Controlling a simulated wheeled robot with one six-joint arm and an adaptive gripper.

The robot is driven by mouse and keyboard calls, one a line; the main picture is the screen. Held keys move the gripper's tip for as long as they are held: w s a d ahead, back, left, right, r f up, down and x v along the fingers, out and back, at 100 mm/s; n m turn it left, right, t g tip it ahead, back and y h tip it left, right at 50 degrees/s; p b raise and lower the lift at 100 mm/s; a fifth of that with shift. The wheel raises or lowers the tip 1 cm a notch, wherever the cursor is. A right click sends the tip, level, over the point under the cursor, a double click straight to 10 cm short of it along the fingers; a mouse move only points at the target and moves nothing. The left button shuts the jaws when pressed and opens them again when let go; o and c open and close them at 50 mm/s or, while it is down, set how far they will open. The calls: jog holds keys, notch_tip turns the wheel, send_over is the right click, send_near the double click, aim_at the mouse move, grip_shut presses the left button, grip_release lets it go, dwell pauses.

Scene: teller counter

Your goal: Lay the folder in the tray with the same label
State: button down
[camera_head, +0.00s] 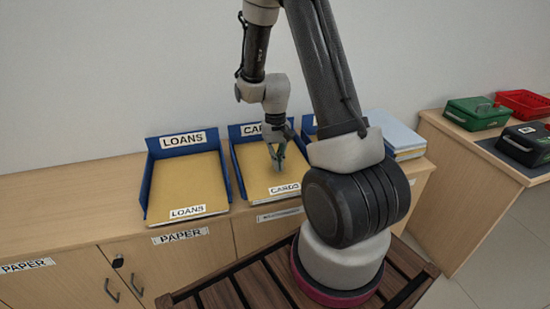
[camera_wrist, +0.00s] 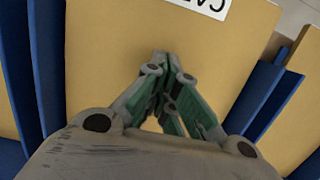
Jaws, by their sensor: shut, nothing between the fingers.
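A blue tray labelled LOANS (camera_head: 148,171) stands at the left on the counter, and a tan folder labelled LOANS (camera_head: 185,185) lies in it. A blue tray labelled CARDS (camera_head: 238,174) stands to its right, and a tan folder labelled CARDS (camera_head: 262,178) lies in it. My gripper (camera_head: 277,166) is shut and empty over the CARDS folder. In the wrist view the fingers (camera_wrist: 165,65) point at this folder (camera_wrist: 105,50), with part of its white label (camera_wrist: 205,5) at the top edge. A third blue tray (camera_head: 308,125) is mostly hidden behind my arm.
A stack of pale blue folders or papers (camera_head: 396,132) lies right of my arm. A green box (camera_head: 476,112), a red basket (camera_head: 524,102) and a black box (camera_head: 527,142) stand on the right-hand counter. The wooden counter (camera_head: 95,190) left of the trays is bare.

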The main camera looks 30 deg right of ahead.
jog(key=shift+w+d, duration=0.1)
jog(key=shift+w, duration=0.25)
jog(key=w+d, duration=0.1)
jog(key=w, duration=0.2)
jog(key=w+d, duration=0.1)
jog(key=w, duration=0.3)
jog(key=w+d, duration=0.1)
jog(key=w, duration=0.2)
jog(key=shift+w+d, duration=0.1)
jog(key=shift+w, duration=0.25)
notch_tip(320, 180, up, 9)
jog(key=s+a+t, duration=0.1)
jog(key=s+a, duration=0.1)
notch_tip(320, 180, up, 12)
jog(key=n+t, duration=0.2)
send_over(273, 168)
jog(key=s+a+r+t, duration=0.1)
jog(key=s+r, duration=0.1)
jog(key=s, duration=0.4)
jog(key=s+a+r+n+t, duration=0.1)
jog(key=s+r, duration=0.2)
jog(key=s, duration=0.4)
jog(key=s+a+r+t, duration=0.1)
jog(key=s+r, duration=0.2)
jog(key=s, duration=0.4)
jog(key=shift+a+h, duration=0.15)
jog(key=shift+h, duration=0.15)
